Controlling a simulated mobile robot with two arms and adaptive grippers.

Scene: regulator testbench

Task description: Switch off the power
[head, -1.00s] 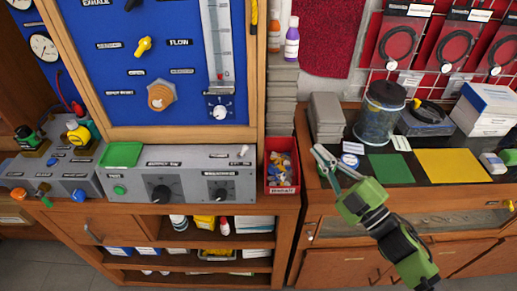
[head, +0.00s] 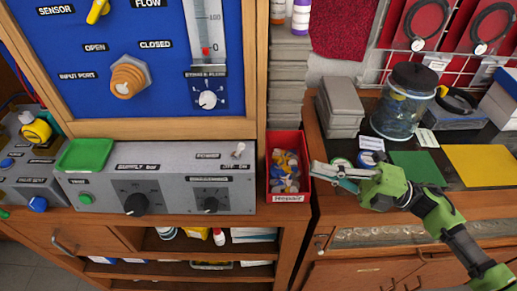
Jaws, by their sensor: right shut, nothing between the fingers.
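The grey control box (head: 160,178) stands on the wooden bench, with a small toggle switch (head: 238,150) near the top right of its front. A power label (head: 208,155) is just left of the toggle. I cannot tell which way the toggle is set. My right gripper (head: 320,171) is shut and empty, to the right of the toggle and apart from it. Its fingers point left, close to the right side of the red bin (head: 290,197); I cannot tell whether they touch it. My left gripper is not in view.
The red bin of small parts stands between the control box and my right gripper. Two black knobs (head: 136,203) and a green pad (head: 85,155) are on the box. A glass jar (head: 400,110) and grey stacked blocks (head: 340,107) stand behind my gripper.

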